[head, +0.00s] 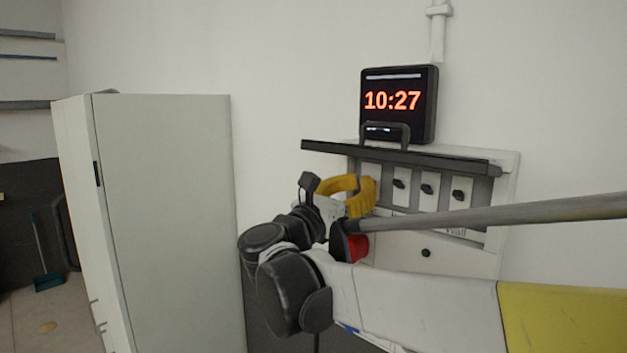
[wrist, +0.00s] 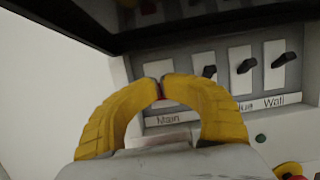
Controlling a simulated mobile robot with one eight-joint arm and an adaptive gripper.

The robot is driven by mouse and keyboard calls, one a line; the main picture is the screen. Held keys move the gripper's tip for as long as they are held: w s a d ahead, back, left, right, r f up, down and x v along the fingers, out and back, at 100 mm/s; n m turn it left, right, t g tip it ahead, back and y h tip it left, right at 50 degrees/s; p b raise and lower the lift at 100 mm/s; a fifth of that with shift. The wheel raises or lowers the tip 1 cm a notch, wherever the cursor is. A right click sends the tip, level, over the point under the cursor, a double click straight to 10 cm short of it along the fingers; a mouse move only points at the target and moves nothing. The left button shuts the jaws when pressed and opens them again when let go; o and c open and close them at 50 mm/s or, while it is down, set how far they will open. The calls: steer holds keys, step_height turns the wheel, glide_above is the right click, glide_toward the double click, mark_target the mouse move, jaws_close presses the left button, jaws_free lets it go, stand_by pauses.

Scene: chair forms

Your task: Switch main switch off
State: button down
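The switch panel (head: 415,258) is on the wall, with its dark cover (head: 400,156) raised. In the wrist view, the "Main" label (wrist: 168,119) is below the leftmost switch position. That switch's lever is hidden behind my fingertips. My gripper (wrist: 161,84) has curved yellow fingers, with the tips together in front of the main switch; I cannot tell whether they touch its lever. In the head view, my gripper (head: 368,184) is at the left end of the switch row.
Other black switches (head: 427,189) stand to the right, including one labelled "Wall" (wrist: 283,60). A red button on yellow (wrist: 290,171) is at the lower right of the wrist view. A clock (head: 397,103) is above the panel. A tall pale cabinet (head: 165,215) stands left.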

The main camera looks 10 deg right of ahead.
steer(key=shift+w+d+f, duration=0.1)
steer(key=shift+d, duration=0.1)
steer(key=s+a, duration=0.5)
steer(key=a, duration=0.2)
steer(key=shift+s+a+r+p, duration=0.25)
steer(key=shift+a+r+p, duration=0.1)
steer(key=shift+r, duration=0.1)
stand_by(0.4)
